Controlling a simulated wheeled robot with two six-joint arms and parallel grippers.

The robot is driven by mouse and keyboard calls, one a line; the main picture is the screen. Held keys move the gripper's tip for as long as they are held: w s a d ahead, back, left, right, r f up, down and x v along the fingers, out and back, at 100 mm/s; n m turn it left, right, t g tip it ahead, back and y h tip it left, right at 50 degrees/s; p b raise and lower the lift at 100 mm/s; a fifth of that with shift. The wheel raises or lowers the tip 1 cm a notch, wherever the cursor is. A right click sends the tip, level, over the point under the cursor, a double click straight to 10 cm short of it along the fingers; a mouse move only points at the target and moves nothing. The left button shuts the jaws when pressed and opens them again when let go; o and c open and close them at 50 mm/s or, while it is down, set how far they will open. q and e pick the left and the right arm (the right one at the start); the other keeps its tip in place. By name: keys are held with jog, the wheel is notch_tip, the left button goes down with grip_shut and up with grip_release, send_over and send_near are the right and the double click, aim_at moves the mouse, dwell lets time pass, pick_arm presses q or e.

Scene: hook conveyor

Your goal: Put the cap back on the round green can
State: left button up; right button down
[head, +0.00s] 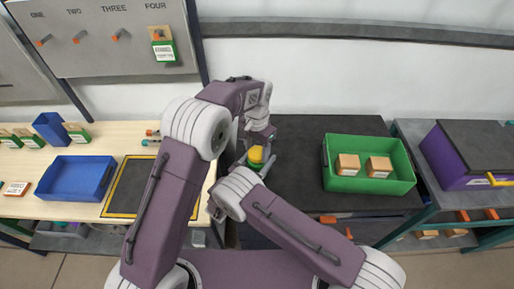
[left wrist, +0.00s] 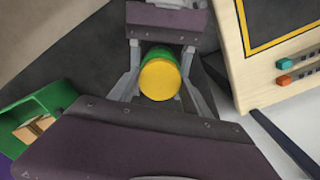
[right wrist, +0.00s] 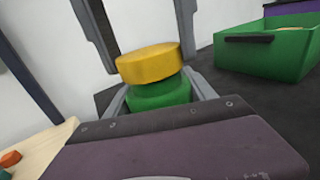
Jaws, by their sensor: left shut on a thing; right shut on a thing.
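The yellow cap (right wrist: 150,63) is between the fingers of my left gripper (head: 259,148), which is shut on it. The round green can (right wrist: 160,95) is held in my right gripper (head: 251,165), shut around it. In the right wrist view the cap sits directly over the can, slightly tilted in the picture; I cannot tell whether it is seated or just above. In the left wrist view the cap (left wrist: 160,80) covers most of the can, with a green strip (left wrist: 158,55) showing beyond it. The fingers partly hide both in the head view.
A green crate (head: 370,184) with two boxes stands on the dark conveyor (head: 295,150) to the right. A wooden table (head: 100,145) with a blue tray (head: 76,178) is at left. A hook board (head: 105,40) hangs behind. A purple crate (head: 455,160) is far right.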

pick_arm(q)
jog(key=shift+f, duration=0.6)
dwell(0.4)
jog(key=m, duration=1.9)
jog(key=shift+m, duration=0.3)
jog(key=m, duration=0.9)
jog(key=shift+m, duration=0.4)
